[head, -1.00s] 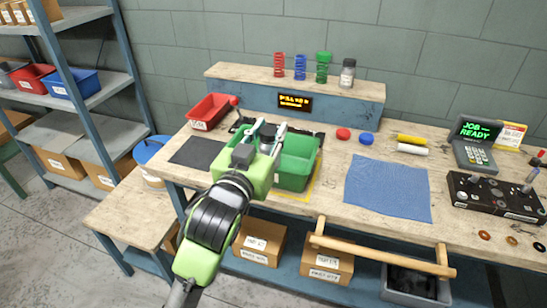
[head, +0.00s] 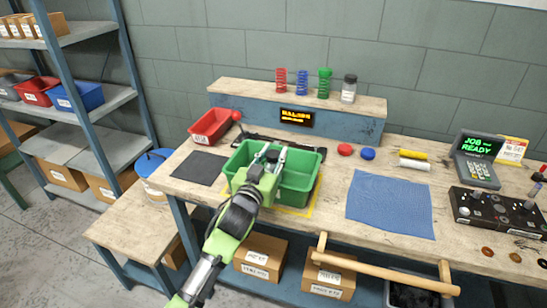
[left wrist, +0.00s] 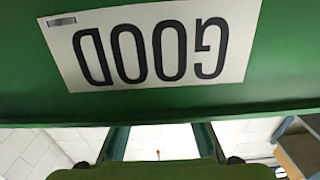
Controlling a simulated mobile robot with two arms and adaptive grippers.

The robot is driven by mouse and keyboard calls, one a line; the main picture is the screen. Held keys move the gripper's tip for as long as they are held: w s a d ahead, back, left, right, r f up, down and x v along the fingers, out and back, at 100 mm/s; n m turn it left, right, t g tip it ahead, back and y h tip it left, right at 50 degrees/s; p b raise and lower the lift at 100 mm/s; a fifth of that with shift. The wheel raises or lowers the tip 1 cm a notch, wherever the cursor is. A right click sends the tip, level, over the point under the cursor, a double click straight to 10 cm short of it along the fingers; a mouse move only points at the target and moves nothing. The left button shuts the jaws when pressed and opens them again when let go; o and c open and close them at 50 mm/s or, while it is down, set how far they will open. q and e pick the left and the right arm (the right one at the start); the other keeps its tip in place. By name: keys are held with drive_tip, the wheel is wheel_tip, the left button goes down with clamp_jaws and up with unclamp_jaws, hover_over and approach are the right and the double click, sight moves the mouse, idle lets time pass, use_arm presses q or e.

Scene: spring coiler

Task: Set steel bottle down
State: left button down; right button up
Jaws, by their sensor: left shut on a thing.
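My left gripper (head: 272,152) is over the near part of the green bin (head: 305,181) on the bench, its fingers above the bin opening. It is shut on a small dark grey thing, mostly hidden by the hand; I cannot tell whether this is the steel bottle. In the left wrist view the bin wall with its "GOOD" label (left wrist: 152,48) is close and upside down, and no bottle shows. My right gripper is not in view.
A red bin (head: 211,126) is left of the green bin, and a dark mat (head: 198,167) lies in front of it. A blue cloth (head: 390,204) lies to the right. Coloured springs (head: 302,83) stand on the ledge. A control box (head: 496,210) is at the right.

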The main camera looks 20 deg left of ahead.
use_arm(q)
drive_tip(key=shift+f, duration=0.55)
drive_tip(key=c, duration=1.6)
unclamp_jaws()
drive_tip(key=shift+f, duration=0.2)
drive_tip(key=shift+s+r, duration=0.15)
drive_tip(key=s, duration=0.8)
drive_tip(key=s+b, duration=0.1)
drive_tip(key=s, duration=0.2)
drive_tip(key=shift+s+a, duration=0.25)
drive_tip(key=shift+s, duration=0.15)
